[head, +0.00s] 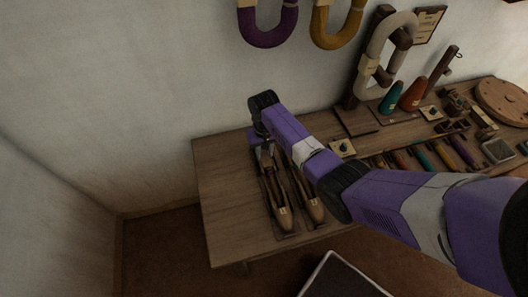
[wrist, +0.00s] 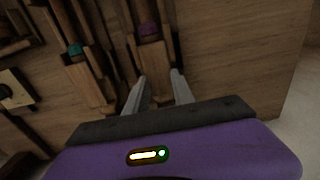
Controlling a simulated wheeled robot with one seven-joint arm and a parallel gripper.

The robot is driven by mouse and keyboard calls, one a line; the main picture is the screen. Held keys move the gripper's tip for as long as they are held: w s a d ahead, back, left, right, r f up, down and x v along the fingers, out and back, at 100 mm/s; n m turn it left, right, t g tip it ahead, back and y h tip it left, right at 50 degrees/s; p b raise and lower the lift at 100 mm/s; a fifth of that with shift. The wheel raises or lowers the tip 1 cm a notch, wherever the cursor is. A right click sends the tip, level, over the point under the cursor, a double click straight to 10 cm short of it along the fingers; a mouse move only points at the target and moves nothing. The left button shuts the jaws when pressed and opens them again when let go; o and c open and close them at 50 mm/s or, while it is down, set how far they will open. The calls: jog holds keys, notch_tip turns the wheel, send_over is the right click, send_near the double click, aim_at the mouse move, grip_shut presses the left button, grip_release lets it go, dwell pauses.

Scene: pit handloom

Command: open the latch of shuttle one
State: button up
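Two long wooden shuttles lie side by side on the table's left part in the head view: the left shuttle (head: 277,195) and the right shuttle (head: 311,205). I cannot read which is shuttle one. My gripper (head: 265,150) is over the far end of the left shuttle, pointing down. In the wrist view my gripper's two fingers (wrist: 160,78) are apart, with nothing held. Just past them lies a shuttle (wrist: 154,55) with a purple part (wrist: 148,28). The other shuttle, with a teal part (wrist: 75,48), is to its left. I cannot make out a latch or any contact.
The wooden table (head: 225,190) is bare at its left end. Right of the shuttles are a small plate with a dark knob (head: 343,148), coloured bobbins (head: 445,155), cones (head: 413,95) and a stand with a pale hank (head: 385,55). Yarn loops (head: 268,30) hang on the wall.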

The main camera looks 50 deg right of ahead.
jog(key=shift+c, duration=0.3)
grip_shut()
jog(key=n+p, duration=0.1)
jog(key=n, duration=0.2)
jog(key=shift+r+n, duration=0.1)
jog(key=shift+n, duration=0.2)
jog(key=n+p, duration=0.1)
jog(key=n, duration=0.2)
jog(key=shift+n, duration=0.3)
jog(key=n, duration=0.5)
jog(key=shift+p, duration=0.35)
jog(key=n, duration=0.5)
jog(key=shift+n, duration=0.4)
